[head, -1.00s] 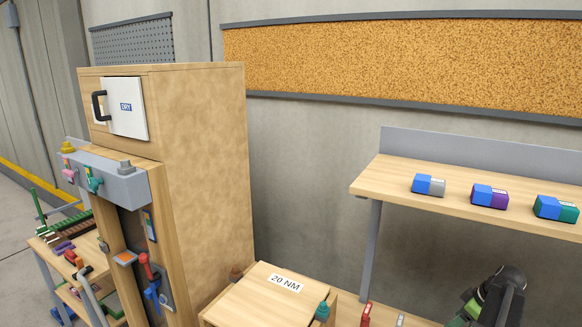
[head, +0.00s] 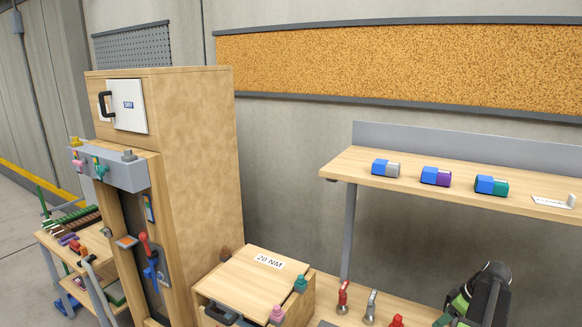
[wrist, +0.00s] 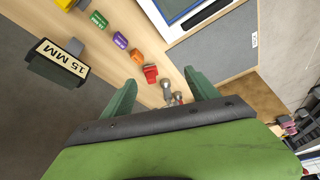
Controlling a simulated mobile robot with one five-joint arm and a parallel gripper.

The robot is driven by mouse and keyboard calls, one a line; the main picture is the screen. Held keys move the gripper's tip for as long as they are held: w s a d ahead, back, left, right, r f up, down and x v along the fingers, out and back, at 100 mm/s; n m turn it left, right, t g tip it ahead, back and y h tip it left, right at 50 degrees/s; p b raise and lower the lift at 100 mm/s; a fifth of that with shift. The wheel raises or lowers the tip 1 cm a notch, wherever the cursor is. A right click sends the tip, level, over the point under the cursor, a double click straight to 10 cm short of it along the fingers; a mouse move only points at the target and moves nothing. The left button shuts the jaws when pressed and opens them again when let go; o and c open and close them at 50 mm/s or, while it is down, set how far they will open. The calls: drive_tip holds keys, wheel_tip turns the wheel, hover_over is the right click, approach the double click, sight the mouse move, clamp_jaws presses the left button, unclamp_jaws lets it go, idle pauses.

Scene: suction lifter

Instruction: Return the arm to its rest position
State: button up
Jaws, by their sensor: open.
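My gripper (wrist: 162,92) shows in the wrist view as two green fingers spread apart, with a dark band and a green body behind them. Nothing is held between the fingers. Beyond them a wooden surface carries a red block (wrist: 150,74) and other coloured blocks in a row, plus small grey and red pieces partly hidden near the right finger. In the head view part of my arm (head: 487,292), black and green, stands at the lower right, and its fingertips cannot be made out.
A tall wooden cabinet (head: 195,150) stands at left. A wooden box marked 20 NM (head: 240,285) sits beside it. A wall shelf (head: 340,168) holds several two-coloured blocks. A red-handled piece (head: 343,297) stands on the bench. A box marked 15 MM (wrist: 57,62) shows in the wrist view.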

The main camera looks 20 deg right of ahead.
drive_tip(key=w+a+f+g, duration=0.1)
drive_tip(key=w+a, duration=0.7)
drive_tip(key=a, duration=0.4)
drive_tip(key=w+a+f+g, duration=0.1)
drive_tip(key=w+a, duration=0.8)
drive_tip(key=a, duration=0.2)
drive_tip(key=w+a+m+g+h, duration=0.1)
drive_tip(key=w+a+m+g, duration=0.1)
drive_tip(key=a, duration=3.2)
wheel_tip(320, 180, down, 11)
drive_tip(key=a+b, duration=0.1)
drive_tip(key=b, duration=0.9)
drive_tip(key=shift+s+r+m, duration=0.15)
drive_tip(key=shift+m, duration=0.15)
